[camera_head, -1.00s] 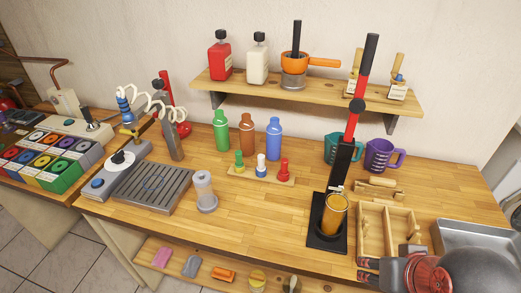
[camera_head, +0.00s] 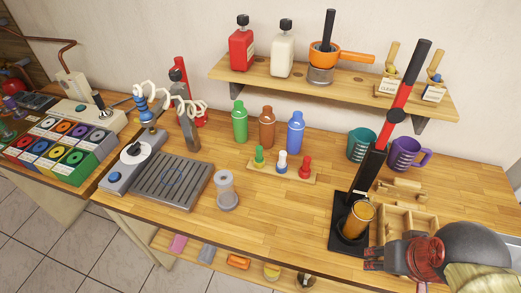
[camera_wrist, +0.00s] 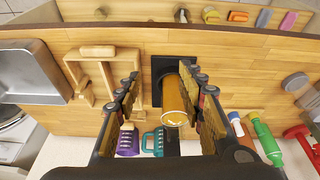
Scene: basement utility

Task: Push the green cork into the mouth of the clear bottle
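The likely green cork is a green stopper with a yellow lower part (camera_head: 259,156), upright at the left end of a small wooden rack (camera_head: 265,170). An amber cylinder (camera_head: 358,219) stands on the black base of a red-and-black lever press (camera_head: 403,95). My gripper (camera_head: 374,258) is beside the press at lower right. In the wrist view my gripper (camera_wrist: 160,80) is open, with the amber cylinder (camera_wrist: 175,100) showing between its fingers.
Green (camera_head: 239,122), brown (camera_head: 267,127) and blue (camera_head: 295,132) bottles stand behind the rack. Teal (camera_head: 361,145) and purple (camera_head: 404,154) mugs stand behind the press. A wooden divided tray (camera_head: 425,222) lies right of it. A wall shelf (camera_head: 300,83) overhangs the back. Bench between vessel and press is clear.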

